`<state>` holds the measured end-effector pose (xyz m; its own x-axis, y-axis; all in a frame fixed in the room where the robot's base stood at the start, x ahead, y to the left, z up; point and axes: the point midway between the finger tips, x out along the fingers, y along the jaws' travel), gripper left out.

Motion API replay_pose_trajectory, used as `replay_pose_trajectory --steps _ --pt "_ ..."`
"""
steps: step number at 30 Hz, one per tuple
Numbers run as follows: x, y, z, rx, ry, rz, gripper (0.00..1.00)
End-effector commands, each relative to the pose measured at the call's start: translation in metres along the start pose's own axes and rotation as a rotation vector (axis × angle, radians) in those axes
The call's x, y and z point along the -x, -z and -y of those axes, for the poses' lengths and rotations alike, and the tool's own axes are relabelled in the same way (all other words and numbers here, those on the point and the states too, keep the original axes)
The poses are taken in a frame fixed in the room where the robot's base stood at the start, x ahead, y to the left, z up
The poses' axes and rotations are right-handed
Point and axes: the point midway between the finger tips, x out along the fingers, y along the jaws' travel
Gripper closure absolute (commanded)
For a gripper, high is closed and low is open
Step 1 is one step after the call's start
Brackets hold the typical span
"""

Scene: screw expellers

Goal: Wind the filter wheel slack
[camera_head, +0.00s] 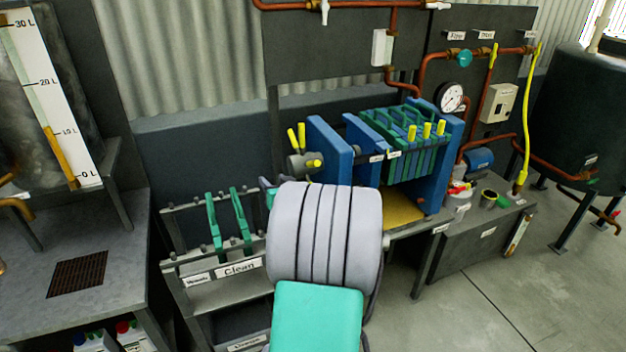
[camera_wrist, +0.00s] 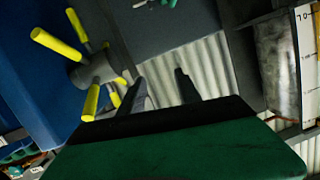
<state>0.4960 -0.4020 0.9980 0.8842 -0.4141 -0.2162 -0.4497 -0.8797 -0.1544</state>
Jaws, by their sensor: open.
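The filter wheel is a grey hub with several yellow handles (camera_head: 300,163), on the left end of the blue filter press (camera_head: 330,150). The wheel also shows in the wrist view (camera_wrist: 97,68), left of my gripper (camera_wrist: 163,88). My gripper is open, with its two dark fingers apart and nothing visible between them. The left finger is close to the nearest yellow handles; I cannot tell whether it touches one. In the head view my arm hides most of the gripper, which lies just below and left of the wheel.
A rack with green plates (camera_head: 230,222) and a "Clean" label stands left of the press. A grey bench (camera_head: 75,230) and a scaled tank (camera_head: 40,90) are at far left. Pipes and a gauge (camera_head: 450,97) are behind the press. Open floor lies at front right.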

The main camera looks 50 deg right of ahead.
Motion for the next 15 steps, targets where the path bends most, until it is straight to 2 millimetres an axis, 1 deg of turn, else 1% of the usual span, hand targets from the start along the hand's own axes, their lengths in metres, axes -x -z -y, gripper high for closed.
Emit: replay_pose_trajectory --steps 1,3,4,6,9,11,15 --pt "0.005 -0.009 -0.056 -0.042 -0.079 -0.088 0.60" --pt "0.015 -0.003 -0.096 -0.070 -0.144 -0.177 0.60" --pt "0.019 -0.001 -0.107 -0.076 -0.163 -0.204 0.60" --pt "0.024 0.003 -0.122 -0.086 -0.189 -0.244 0.60" --pt "0.020 0.008 -0.128 -0.089 -0.197 -0.259 0.60" --pt "0.012 0.011 -0.128 -0.088 -0.196 -0.259 0.60" --pt "-0.015 0.018 -0.133 -0.087 -0.194 -0.256 0.60"
